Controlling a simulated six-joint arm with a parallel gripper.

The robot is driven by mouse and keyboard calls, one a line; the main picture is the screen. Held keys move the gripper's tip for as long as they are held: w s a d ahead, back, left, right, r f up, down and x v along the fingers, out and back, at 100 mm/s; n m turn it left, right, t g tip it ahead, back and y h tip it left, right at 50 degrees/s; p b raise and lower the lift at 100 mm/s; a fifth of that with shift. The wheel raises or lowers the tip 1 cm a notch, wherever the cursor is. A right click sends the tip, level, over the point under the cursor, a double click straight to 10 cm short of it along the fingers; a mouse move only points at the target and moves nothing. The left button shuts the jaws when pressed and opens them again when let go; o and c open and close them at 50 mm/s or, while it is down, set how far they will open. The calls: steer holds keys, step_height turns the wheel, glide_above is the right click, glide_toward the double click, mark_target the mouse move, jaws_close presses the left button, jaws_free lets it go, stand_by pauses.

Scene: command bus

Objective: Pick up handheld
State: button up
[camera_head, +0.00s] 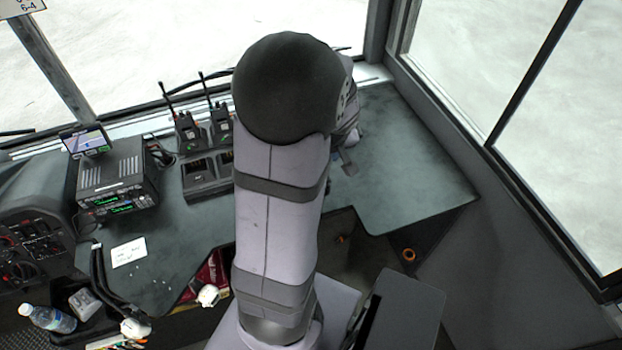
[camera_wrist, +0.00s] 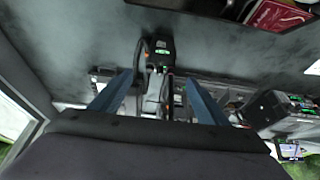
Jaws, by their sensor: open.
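Two black handhelds with upright antennas, a left one (camera_head: 187,132) and a right one (camera_head: 221,126), stand at the back of the dashboard in the head view. In the wrist view, a dark handheld-like device (camera_wrist: 160,52) with a small green light lies between and beyond the fingers of my gripper (camera_wrist: 159,80). I cannot tell whether it is one of those two. My gripper is open, its blue fingers spread on either side, with no grip on the device. In the head view my arm hides the gripper and part of the dashboard.
A black dock (camera_head: 203,187) with empty slots sits in front of the handhelds. A radio unit (camera_head: 118,178) and small screen (camera_head: 86,140) stand to the left. A window frame (camera_head: 500,170) bounds the right. The dashboard's right part (camera_head: 410,160) is clear.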

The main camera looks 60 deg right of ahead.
steer(key=shift+x, duration=3.65)
steer(key=c, duration=1.7)
steer(key=shift+o, duration=0.2)
steer(key=shift+r, duration=0.1)
steer(key=shift+r, duration=0.1)
